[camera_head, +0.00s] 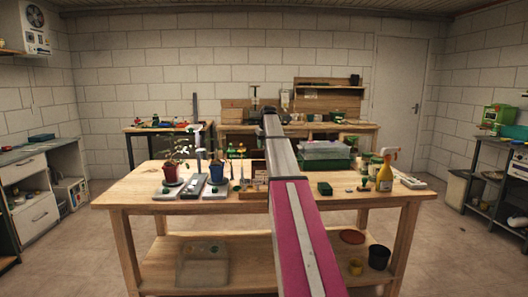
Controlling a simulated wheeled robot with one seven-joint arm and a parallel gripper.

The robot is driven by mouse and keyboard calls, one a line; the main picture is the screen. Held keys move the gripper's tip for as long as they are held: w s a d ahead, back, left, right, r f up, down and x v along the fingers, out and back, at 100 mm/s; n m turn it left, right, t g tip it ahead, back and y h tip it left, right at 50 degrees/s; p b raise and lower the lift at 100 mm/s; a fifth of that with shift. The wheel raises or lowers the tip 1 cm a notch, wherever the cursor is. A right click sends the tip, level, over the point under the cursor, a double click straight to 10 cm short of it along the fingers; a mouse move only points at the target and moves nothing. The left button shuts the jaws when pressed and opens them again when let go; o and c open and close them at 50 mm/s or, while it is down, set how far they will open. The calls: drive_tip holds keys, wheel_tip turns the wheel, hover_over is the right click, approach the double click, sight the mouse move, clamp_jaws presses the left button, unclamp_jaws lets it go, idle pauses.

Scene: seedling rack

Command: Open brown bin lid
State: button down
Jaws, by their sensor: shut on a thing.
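I cannot make out a brown bin or its lid for certain. A translucent bin (203,263) stands on the lower shelf of the wooden table, at the left. A dark green container (325,152) sits on the table top, right of my arm. My pink and grey arm reaches from the bottom of the view up over the middle of the table and hides what lies behind it. I cannot see my gripper or what it touches.
On the wooden table (130,194) stand a red pot (171,173), a blue pot (217,173) and a yellow spray bottle (385,177). A black pot (378,257) and reddish disc (352,236) lie on the lower shelf.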

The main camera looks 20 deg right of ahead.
drive_tip(key=w+d+g, duration=0.1)
drive_tip(key=w+d, duration=0.3)
drive_tip(key=w, duration=0.8)
drive_tip(key=shift+f, duration=0.45)
drive_tip(key=shift+s+d, duration=0.1)
drive_tip(key=shift+s+f+g, duration=0.1)
drive_tip(key=shift+s+g, duration=0.05)
drive_tip(key=shift+g, duration=0.15)
drive_tip(key=c, duration=1.2)
unclamp_jaws()
drive_tip(key=o, duration=0.3)
drive_tip(key=shift+d, duration=0.1)
drive_tip(key=shift+w+a+r, duration=0.3)
drive_tip(key=shift+r, duration=0.05)
